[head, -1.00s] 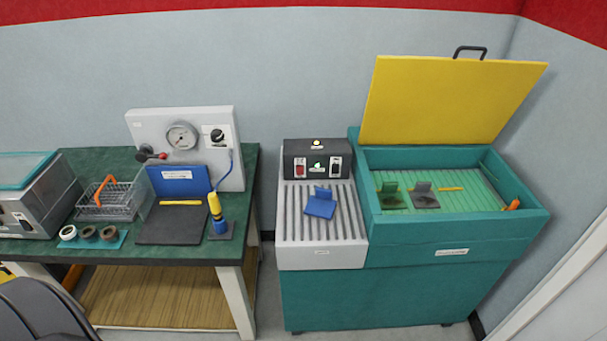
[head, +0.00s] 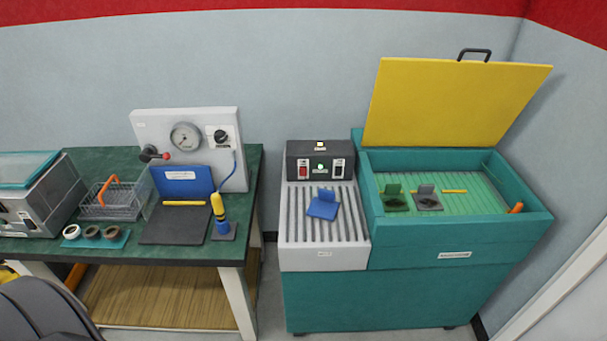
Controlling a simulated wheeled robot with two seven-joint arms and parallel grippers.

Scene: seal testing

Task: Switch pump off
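The dark control box (head: 320,161) stands at the back of the grey ribbed drain board, left of the teal tank. It has a red rocker switch (head: 304,170) on its left and a dark switch (head: 339,169) on its right. A green light (head: 320,167) glows between them, and a pale lamp sits on top. The labels are too small to read, so I cannot tell which switch is the pump's. Neither of my grippers is in view.
The teal tank (head: 540,222) has its yellow lid (head: 450,102) raised, with green and grey parts inside. A blue part (head: 322,205) lies on the ribbed board (head: 300,255). The green bench (head: 110,160) at left carries a gauge panel (head: 170,128) and wire basket (head: 112,204). Floor shows between them.

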